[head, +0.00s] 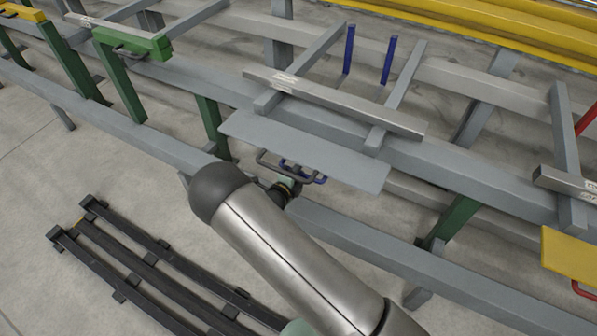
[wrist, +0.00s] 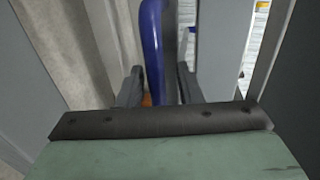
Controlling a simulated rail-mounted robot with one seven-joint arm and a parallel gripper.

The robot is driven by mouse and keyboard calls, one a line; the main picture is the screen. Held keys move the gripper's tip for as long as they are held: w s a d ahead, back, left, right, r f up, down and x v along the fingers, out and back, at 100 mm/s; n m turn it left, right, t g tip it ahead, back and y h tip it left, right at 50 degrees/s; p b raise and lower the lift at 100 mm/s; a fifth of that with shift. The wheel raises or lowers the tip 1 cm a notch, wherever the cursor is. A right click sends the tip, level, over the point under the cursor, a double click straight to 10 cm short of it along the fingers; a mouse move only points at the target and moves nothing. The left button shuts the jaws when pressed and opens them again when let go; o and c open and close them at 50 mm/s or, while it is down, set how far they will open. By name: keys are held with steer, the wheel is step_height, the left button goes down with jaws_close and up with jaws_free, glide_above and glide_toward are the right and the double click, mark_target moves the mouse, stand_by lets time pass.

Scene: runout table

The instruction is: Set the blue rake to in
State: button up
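The blue rake shows as two blue upright posts (head: 388,61) behind the long steel bar, and a blue handle (head: 320,179) below the front edge of a grey plate. In the wrist view the blue handle (wrist: 153,50) runs down between the two dark fingers of my gripper (wrist: 160,88). The handle lies close to the left finger; I cannot tell whether they touch. A gap shows between it and the right finger, so my gripper looks open around the handle. In the head view my arm partly hides the gripper (head: 285,188).
A grey plate (head: 300,148) overhangs the handle, and a dark grey loop (head: 268,163) sits beside it. A steel bar (head: 330,100) lies across the grey supports. Dark slatted racks (head: 150,258) stand on the floor at left. A yellow plate (head: 568,262) is at right.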

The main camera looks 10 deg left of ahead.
steer(key=shift+s, duration=0.15)
steer(key=p+v, duration=0.3)
steer(key=v, duration=1.4)
steer(key=shift+p, duration=0.35)
steer(key=shift+s, duration=0.1)
